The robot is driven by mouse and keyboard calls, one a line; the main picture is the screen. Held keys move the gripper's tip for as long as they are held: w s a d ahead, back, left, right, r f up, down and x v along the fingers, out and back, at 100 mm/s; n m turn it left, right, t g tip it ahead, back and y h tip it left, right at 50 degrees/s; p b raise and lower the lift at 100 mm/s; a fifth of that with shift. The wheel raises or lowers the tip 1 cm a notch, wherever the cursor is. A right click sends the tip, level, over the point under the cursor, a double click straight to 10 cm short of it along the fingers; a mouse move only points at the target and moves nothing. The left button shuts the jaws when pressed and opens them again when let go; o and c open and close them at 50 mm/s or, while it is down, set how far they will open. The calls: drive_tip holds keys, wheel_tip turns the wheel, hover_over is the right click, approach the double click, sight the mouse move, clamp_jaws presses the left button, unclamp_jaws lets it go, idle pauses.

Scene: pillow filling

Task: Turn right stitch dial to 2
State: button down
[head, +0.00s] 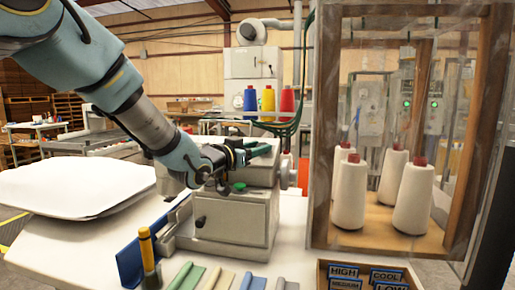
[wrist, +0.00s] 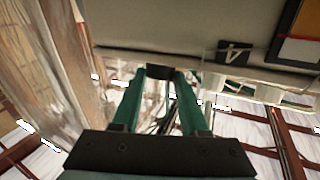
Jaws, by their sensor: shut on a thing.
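The grey sewing machine (head: 240,222) stands on the white table. My gripper (head: 262,148) reaches over its top from the left, with its green fingers towards the machine's upper right. In the wrist view my gripper (wrist: 160,75) is shut on a small dark knob (wrist: 160,71) at the edge of a grey surface. The knob looks like a stitch dial, but its pointer does not show. An inverted label reading 4 (wrist: 234,52) is to the right of the knob. The head view does not show the gripped knob clearly.
A wooden-framed case (head: 320,130) with white thread cones (head: 347,195) stands close on the right. A white pillow (head: 75,185) lies at the left. Fabric rolls (head: 220,277), a yellow-handled tool (head: 147,250) and a label box (head: 365,270) are at the front.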

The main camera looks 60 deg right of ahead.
drive_tip(key=shift+s+f+b, duration=0.1)
drive_tip(key=shift+f+b, duration=0.05)
drive_tip(key=shift+b, duration=0.45)
